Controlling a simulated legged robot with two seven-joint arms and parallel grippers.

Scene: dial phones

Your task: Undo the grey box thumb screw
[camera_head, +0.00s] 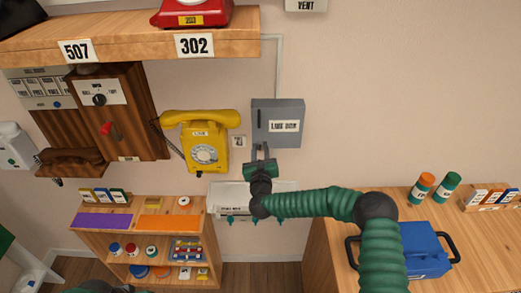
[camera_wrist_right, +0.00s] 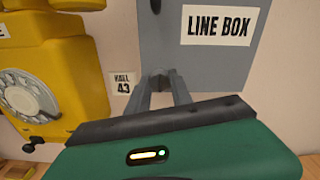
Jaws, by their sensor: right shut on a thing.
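The grey box (camera_head: 278,112), labelled LINE BOX, is mounted on the wall right of the yellow phone. It also fills the upper right of the right wrist view (camera_wrist_right: 178,45). My right gripper (camera_head: 260,150) is at the box's lower edge, pointing up at it. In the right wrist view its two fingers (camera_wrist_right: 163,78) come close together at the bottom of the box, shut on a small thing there. My left gripper is out of view.
The yellow dial phone (camera_head: 200,140) hangs close on the left, with a small HALL 43 tag (camera_wrist_right: 123,83) between. A wooden shelf (camera_head: 130,47) overhangs left; the wall right of the box is clear.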

